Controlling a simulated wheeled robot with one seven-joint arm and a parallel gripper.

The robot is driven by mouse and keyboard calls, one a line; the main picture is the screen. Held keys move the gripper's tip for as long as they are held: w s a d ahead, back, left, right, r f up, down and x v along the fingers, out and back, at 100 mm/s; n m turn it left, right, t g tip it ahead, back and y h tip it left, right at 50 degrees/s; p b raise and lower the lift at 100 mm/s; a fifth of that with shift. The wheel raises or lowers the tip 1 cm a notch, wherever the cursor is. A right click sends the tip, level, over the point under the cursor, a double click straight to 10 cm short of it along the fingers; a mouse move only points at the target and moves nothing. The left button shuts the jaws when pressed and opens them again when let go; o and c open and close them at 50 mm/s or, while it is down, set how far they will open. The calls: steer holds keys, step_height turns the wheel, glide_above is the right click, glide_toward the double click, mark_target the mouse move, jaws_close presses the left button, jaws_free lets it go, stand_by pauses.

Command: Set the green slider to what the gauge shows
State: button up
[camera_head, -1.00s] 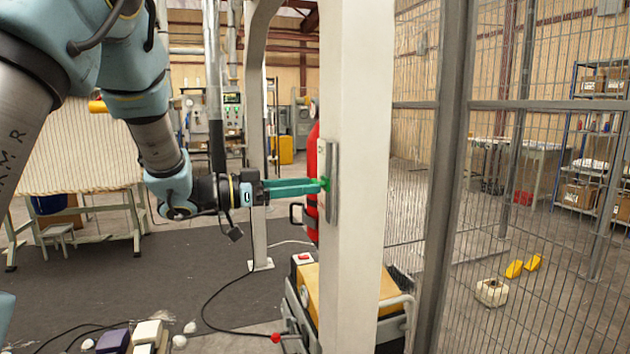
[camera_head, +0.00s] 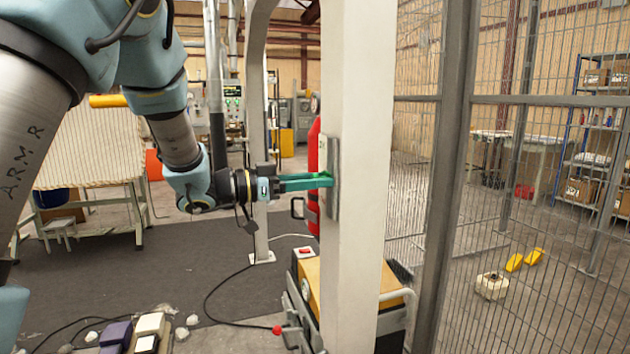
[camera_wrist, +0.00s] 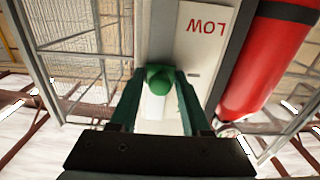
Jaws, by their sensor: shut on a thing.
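The green slider (camera_wrist: 159,79) is a round knob on a panel fixed to the white post; in the wrist view it sits between my green fingertips. My gripper (camera_head: 326,180) reaches the panel (camera_head: 333,160) from the left in the head view and is shut on the slider. The gripper also fills the lower part of the wrist view (camera_wrist: 157,80). A white plate reading "LOW" (camera_wrist: 207,27), upside down, is next to the knob. I cannot make out a gauge reading in these frames.
The white post (camera_head: 356,250) stands close on the right, with mesh fencing (camera_head: 540,190) beyond it. A red cylinder (camera_wrist: 268,55) is beside the panel. A yellow-topped machine (camera_head: 312,277) stands below. The dark floor mat (camera_head: 140,270) is mostly clear.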

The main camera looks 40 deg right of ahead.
mark_target(331, 146)
jaws_close()
stand_by(0.8)
steer(key=shift+r, duration=0.1)
step_height(331, 146, up, 7)
steer(key=p, duration=0.4)
steer(key=shift+f, duration=0.2)
steer(key=o, duration=0.8)
jaws_free()
steer(key=shift+f, duration=0.1)
